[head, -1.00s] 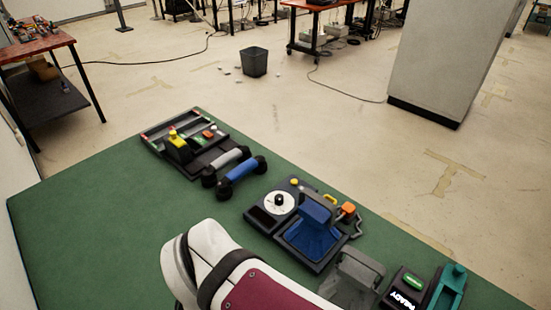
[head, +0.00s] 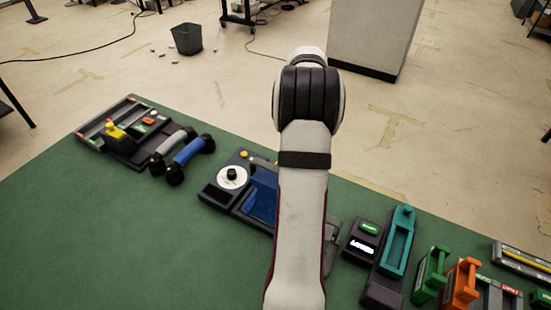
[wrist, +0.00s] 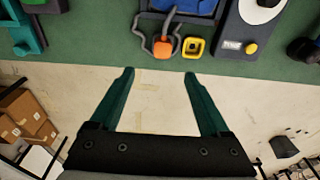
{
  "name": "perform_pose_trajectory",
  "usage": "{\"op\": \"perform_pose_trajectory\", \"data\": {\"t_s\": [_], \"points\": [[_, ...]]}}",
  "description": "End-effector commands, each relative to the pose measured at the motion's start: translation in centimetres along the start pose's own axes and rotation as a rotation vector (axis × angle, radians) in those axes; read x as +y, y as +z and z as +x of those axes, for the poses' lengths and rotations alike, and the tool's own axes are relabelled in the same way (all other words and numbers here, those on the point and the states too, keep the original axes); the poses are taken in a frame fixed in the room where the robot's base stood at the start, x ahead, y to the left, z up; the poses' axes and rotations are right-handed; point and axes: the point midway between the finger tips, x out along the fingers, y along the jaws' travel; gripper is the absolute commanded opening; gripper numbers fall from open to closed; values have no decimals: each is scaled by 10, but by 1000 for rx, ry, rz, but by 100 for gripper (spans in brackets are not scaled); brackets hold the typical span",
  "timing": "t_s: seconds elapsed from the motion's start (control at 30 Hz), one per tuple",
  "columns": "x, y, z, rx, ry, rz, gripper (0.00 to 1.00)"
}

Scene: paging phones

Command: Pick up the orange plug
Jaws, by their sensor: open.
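The orange plug (wrist: 163,46) is at the top middle of the wrist view, on the end of a bent grey cord (wrist: 172,27). A yellow square socket (wrist: 193,47) sits just to its right, apart from it. Both are beside a dark phone unit with a blue part (wrist: 185,7). My gripper (wrist: 159,73) is open and empty, its two green fingers spread below the plug in the picture and not touching it. In the head view my arm covers the plug, and my gripper is not visible there.
The blue phone unit (head: 262,193) with a white dial (head: 232,177) stands on the green table (head: 130,230). Handsets (head: 188,153) and a tray (head: 100,140) are at left. A black unit (head: 361,240), teal cradle (head: 398,243), and green and orange holders (head: 463,285) are at right.

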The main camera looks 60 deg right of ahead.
Motion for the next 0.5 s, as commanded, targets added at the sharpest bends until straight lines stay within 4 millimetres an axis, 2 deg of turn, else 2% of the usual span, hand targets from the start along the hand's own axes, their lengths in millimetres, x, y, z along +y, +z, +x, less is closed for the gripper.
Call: {"op": "perform_pose_trajectory", "data": {"t_s": [0.1, 0.2, 0.37, 0.5], "points": [[0, 2, 37, -6, 2, -2, 80], [-1, 2, 62, -5, 1, -2, 80], [-1, 2, 83, -4, 0, -3, 80], [-4, 2, 111, -4, 0, -4, 80]]}}
